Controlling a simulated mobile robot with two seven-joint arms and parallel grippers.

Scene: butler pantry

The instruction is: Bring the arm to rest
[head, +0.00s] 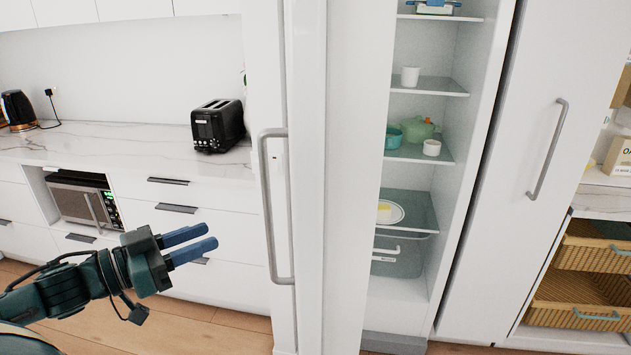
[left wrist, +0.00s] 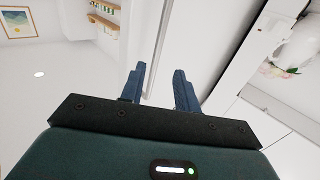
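My left gripper (head: 212,240) reaches in from the left in the head view, with its two blue fingers pointing right. It hangs in the air in front of the white drawers, left of the tall door handle (head: 271,205). In the left wrist view the two fingers (left wrist: 160,92) stand apart with nothing between them. The gripper is open and empty. My right gripper does not show in either view.
A black toaster (head: 217,126) and kettle (head: 17,110) stand on the counter (head: 110,150). Wicker baskets (head: 585,287) sit at right.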

